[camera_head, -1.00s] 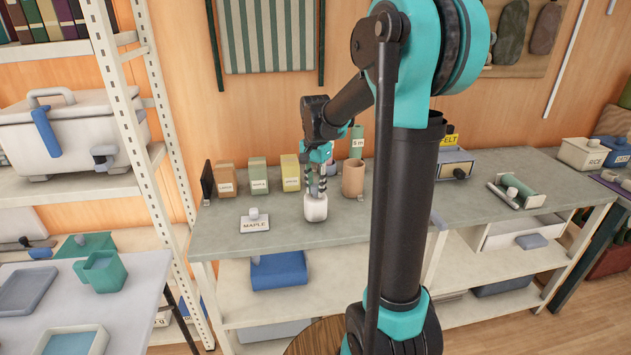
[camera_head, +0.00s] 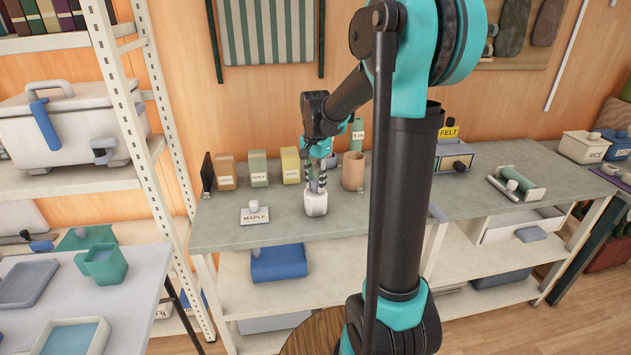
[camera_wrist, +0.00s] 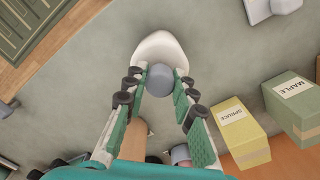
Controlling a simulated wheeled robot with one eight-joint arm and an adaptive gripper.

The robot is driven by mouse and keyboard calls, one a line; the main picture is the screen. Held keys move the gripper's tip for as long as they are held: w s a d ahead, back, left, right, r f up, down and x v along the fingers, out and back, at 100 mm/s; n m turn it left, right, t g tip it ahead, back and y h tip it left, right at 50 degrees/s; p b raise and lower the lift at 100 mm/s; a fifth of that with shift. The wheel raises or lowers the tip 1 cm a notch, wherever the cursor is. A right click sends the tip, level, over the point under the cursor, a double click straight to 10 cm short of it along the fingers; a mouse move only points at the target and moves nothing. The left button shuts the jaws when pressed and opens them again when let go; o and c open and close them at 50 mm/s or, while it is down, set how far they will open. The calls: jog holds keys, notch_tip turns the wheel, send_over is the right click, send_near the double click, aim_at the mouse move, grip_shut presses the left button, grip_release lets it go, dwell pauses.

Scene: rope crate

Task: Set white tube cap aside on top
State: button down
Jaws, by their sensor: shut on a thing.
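The white tube cap (camera_head: 316,205) is a rounded white piece below my gripper (camera_head: 316,188) at the front of the grey-green bench top. In the wrist view the cap (camera_wrist: 158,48) shows a grey round knob (camera_wrist: 160,80). My gripper (camera_wrist: 160,84) is shut on this knob, with a finger on each side. I cannot tell whether the cap touches the bench or hangs just above it. The cap's underside is hidden.
Several small boxes, such as the yellow one (camera_head: 291,165), and a brown cylinder (camera_head: 353,171) stand behind. Clear bench top (camera_head: 225,232) lies at the front left.

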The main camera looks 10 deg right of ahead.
jog(key=shift+f, duration=0.2)
jog(key=c, duration=1.2)
grip_release()
jog(key=shift+o, duration=0.2)
notch_tip(320, 180, up, 12)
